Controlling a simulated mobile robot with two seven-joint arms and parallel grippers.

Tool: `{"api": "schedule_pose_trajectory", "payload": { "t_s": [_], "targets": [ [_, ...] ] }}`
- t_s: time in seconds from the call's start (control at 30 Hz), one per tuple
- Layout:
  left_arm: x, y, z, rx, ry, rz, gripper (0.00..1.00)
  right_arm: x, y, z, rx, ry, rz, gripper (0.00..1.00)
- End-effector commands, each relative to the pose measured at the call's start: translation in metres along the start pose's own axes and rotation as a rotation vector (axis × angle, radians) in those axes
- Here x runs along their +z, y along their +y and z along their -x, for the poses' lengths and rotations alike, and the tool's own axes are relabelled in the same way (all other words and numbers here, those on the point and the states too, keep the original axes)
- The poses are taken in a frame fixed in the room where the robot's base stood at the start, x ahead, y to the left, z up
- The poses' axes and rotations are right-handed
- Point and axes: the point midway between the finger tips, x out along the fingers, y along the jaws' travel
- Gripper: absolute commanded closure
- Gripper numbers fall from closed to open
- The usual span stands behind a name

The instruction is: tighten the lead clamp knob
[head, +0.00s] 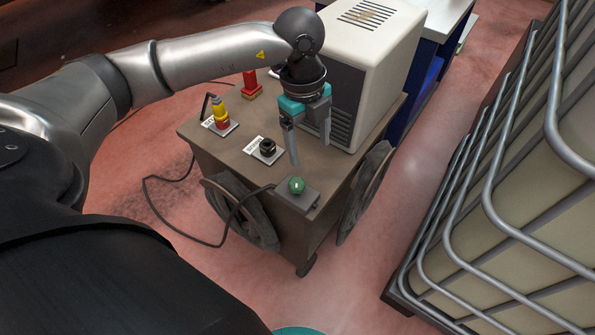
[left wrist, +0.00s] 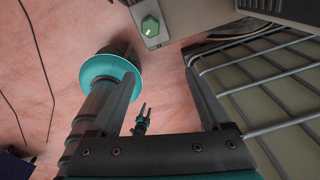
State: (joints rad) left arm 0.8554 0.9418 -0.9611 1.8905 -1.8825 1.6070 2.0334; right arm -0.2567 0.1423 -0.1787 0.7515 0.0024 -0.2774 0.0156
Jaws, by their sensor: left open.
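A green knob (head: 296,186) sits on a grey block (head: 312,197) at the near corner of the brown cart top; a black cable runs to this block. The left wrist view shows the knob (left wrist: 150,25) too, beyond my fingertips. It looks like the lead clamp knob, though no label is readable. My left gripper (head: 309,152) is open and empty, pointing down above the cart top, behind the green knob and apart from it. In the left wrist view a small dark gripper (left wrist: 141,119), probably my right one, hangs far below; its jaw state is unclear.
The brown cart (head: 240,150) also bears a black knob (head: 267,147), a yellow-and-red knob (head: 220,114), a red part (head: 250,85) and a large cream box (head: 375,60). A metal-barred cage (head: 480,200) stands on the right. Open floor lies between cart and cage.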

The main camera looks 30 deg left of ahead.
Motion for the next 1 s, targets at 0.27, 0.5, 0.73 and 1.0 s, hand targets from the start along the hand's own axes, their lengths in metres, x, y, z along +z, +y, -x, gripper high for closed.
{"api": "schedule_pose_trajectory", "payload": {
  "t_s": [0.27,0.5,0.73,1.0],
  "targets": [
    [0.029,0.009,-0.001,0.045,-0.104,0.073,0.19,0.001,-0.001,-0.002,0.000,-0.012,0.000,0.50],
    [0.031,0.011,-0.032,0.044,-0.100,0.069,0.19,-0.023,-0.011,0.000,-0.012,0.004,-0.003,0.50],
    [0.034,0.012,-0.061,0.043,-0.098,0.069,0.19,-0.042,-0.019,0.005,-0.023,0.006,-0.006,0.50],
    [0.036,0.013,-0.094,0.044,-0.098,0.068,0.19,-0.063,-0.028,0.015,-0.034,0.010,-0.009,0.50]
  ]
}}
